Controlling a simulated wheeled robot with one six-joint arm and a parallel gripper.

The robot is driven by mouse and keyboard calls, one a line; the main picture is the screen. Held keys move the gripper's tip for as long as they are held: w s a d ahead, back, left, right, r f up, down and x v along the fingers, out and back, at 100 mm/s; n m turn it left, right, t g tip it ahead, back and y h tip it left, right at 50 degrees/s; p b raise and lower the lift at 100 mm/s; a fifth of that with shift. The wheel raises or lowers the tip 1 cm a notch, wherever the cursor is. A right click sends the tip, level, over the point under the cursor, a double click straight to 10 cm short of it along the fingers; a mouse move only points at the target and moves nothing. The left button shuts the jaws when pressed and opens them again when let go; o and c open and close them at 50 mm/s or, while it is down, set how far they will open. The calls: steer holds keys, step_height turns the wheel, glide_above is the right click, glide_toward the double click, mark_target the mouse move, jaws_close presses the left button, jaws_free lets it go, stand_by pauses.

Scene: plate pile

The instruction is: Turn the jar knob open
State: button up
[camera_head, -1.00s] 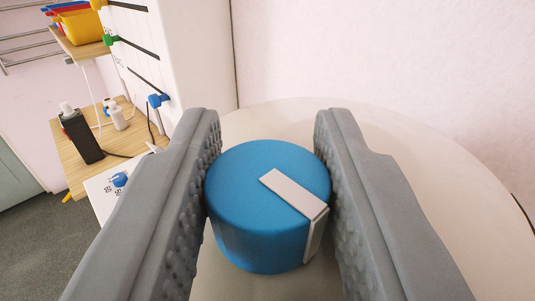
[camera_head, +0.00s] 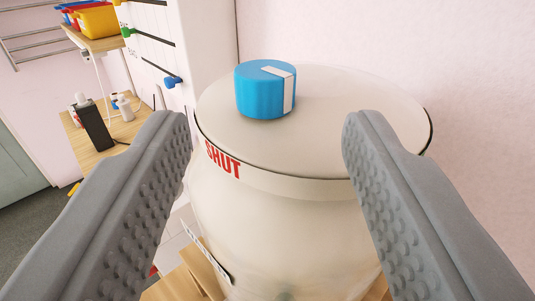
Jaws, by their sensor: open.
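The jar (camera_head: 290,225) is a large cream vessel in the middle of the view, with a flat round lid (camera_head: 350,120). The blue knob (camera_head: 262,95) stands on the lid toward its left part. A pale pointer strip on the knob runs across its top and down its right front side. Red letters reading SHUT (camera_head: 222,160) are on the jar's rim at the left front. My gripper (camera_head: 268,125) is open and empty, its grey ridged fingers wide apart. The knob lies beyond the fingertips, clear of both fingers.
A white panel with coloured sliders (camera_head: 172,82) stands at the left. Behind it are a wooden shelf with a yellow bin (camera_head: 98,22) and a wooden surface with a black bottle (camera_head: 95,125). A pink wall (camera_head: 400,40) rises close behind the jar.

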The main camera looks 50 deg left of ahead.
steer(key=v, duration=0.9)
steer(key=shift+s, duration=0.1)
steer(key=s+a+f+m+h, duration=0.2)
steer(key=s+a+m+h, duration=0.1)
steer(key=a, duration=0.5)
steer(key=s+a+f+m+h, duration=0.2)
steer(key=s+a+h, duration=0.1)
steer(key=a, duration=0.5)
steer(key=s+a+f+m+h, duration=0.2)
steer(key=a+m, duration=0.1)
steer(key=a, duration=0.5)
steer(key=s+a+f+t+h, duration=0.1)
steer(key=s+a+f, duration=0.3)
steer(key=s, duration=0.5)
steer(key=s+a+f+m+t+h, duration=0.1)
steer(key=s+a+f, duration=0.4)
steer(key=s, duration=0.5)
steer(key=s+a+f+t+h, duration=0.3)
steer(key=s+a+f, duration=0.1)
steer(key=s, duration=0.6)
steer(key=shift+a+f+m, duration=0.3)
steer(key=shift+a+f, duration=0.05)
steer(key=shift+f, duration=0.5)
